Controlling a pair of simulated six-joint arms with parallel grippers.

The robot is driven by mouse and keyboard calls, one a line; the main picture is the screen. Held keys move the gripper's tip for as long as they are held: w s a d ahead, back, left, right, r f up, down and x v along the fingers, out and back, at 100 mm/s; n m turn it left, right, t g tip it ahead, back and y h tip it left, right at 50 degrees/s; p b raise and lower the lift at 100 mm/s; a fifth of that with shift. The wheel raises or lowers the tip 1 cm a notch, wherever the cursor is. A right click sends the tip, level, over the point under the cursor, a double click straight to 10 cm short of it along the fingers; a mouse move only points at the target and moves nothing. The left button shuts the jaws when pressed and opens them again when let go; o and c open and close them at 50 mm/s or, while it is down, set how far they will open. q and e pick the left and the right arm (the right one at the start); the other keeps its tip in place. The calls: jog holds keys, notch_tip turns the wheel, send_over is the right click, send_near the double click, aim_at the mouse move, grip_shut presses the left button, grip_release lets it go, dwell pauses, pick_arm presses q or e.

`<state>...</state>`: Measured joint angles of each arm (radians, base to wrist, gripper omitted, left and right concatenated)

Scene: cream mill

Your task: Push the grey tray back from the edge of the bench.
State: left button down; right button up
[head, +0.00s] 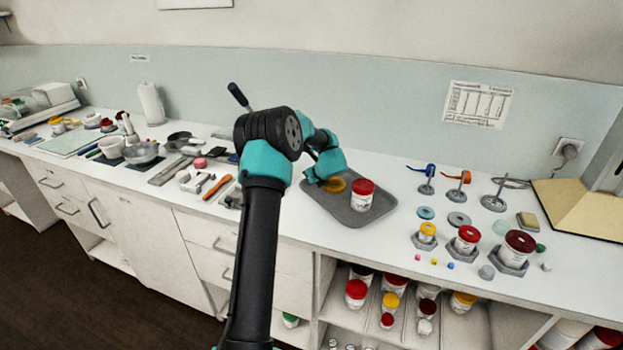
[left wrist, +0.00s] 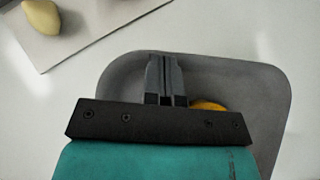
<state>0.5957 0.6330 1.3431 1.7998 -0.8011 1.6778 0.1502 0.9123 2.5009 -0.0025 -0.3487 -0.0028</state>
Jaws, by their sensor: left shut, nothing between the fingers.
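The grey tray (head: 350,217) lies on the white bench near its front edge. On it stand a white jar with a red lid (head: 362,194) and a flat yellow-orange round thing (head: 334,185). My left arm reaches over the bench to the tray's left side, and its teal wrist hides part of the tray. In the left wrist view my left gripper (left wrist: 164,62) is shut and empty over the grey tray (left wrist: 255,78), with the yellow-orange thing (left wrist: 208,105) partly hidden behind the gripper body. I cannot tell whether the fingertips touch the tray. My right gripper is not in view.
Tools, including an orange-handled one (head: 217,187), lie left of the tray. Small stands (head: 427,180) and jars on grey bases (head: 466,240) are to its right. Open shelves with jars (head: 356,291) are below. Bare bench shows behind the tray, towards the wall.

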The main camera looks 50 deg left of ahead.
aim_at(318, 190)
pick_arm(q)
jog(key=d, duration=0.4)
jog(key=shift+s+d+r, duration=0.15)
jog(key=shift+s+r, duration=0.05)
jog(key=shift+r, duration=0.1)
jog(key=v, duration=0.9)
jog(key=shift+r, duration=0.2)
